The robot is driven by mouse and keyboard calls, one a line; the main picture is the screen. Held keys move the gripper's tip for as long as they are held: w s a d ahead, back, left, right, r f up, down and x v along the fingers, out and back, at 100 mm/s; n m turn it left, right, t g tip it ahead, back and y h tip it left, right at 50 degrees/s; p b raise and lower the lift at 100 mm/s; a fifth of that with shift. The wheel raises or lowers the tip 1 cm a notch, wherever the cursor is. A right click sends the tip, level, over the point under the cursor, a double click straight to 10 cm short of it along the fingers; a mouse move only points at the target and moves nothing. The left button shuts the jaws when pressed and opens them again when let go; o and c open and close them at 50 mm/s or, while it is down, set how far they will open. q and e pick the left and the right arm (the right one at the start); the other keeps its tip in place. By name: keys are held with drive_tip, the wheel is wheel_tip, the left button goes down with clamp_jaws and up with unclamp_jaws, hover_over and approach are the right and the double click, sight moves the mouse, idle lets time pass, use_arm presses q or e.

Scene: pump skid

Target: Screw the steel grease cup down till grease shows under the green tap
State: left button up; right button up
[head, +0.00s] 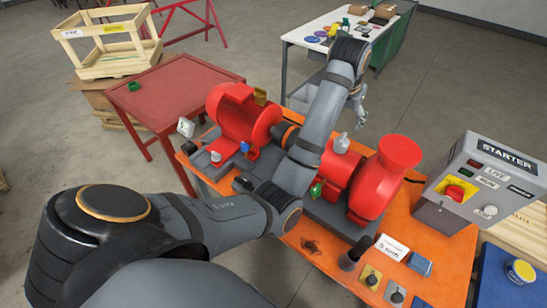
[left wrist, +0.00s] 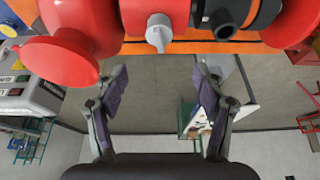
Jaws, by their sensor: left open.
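A grey steel fitting, seemingly the grease cup (head: 342,143), stands upright on top of the red pump's bearing housing (head: 338,168). The cup also shows in the left wrist view (left wrist: 158,32) at the top, beyond my fingertips. A green tap (head: 317,189) sits low on the near side of the pump, partly behind my arm. No grease can be made out under it. My left gripper (head: 359,106) reaches over the pump and hangs past its far side, apart from the cup. In the left wrist view my left gripper (left wrist: 160,72) is open and empty. My right gripper is out of view.
A red motor (head: 240,113) and the pump's red volute (head: 384,180) flank the cup on the orange bench (head: 437,236). A grey starter box (head: 478,190) stands at right. A red table (head: 172,92) is at left, a white table (head: 322,32) behind.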

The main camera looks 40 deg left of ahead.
use_arm(q)
drive_tip(key=shift+g+y, duration=0.5)
drive_tip(key=shift+g, duration=0.1)
drive_tip(key=s+a+f, duration=0.2)
drive_tip(key=s+f, duration=0.3)
drive_tip(key=f, duration=0.5)
drive_tip(key=s+a+f+b, duration=0.1)
drive_tip(key=s+a+f, duration=0.2)
drive_tip(key=s+f, duration=0.3)
drive_tip(key=s+a+f+b, duration=0.1)
drive_tip(key=s+f, duration=0.4)
drive_tip(key=f, duration=0.9)
drive_tip(key=shift+s+a, duration=0.35)
drive_tip(key=shift+a, duration=0.4)
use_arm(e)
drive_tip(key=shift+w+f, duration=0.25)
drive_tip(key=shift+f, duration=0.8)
use_arm(q)
drive_tip(key=shift+c, duration=0.2)
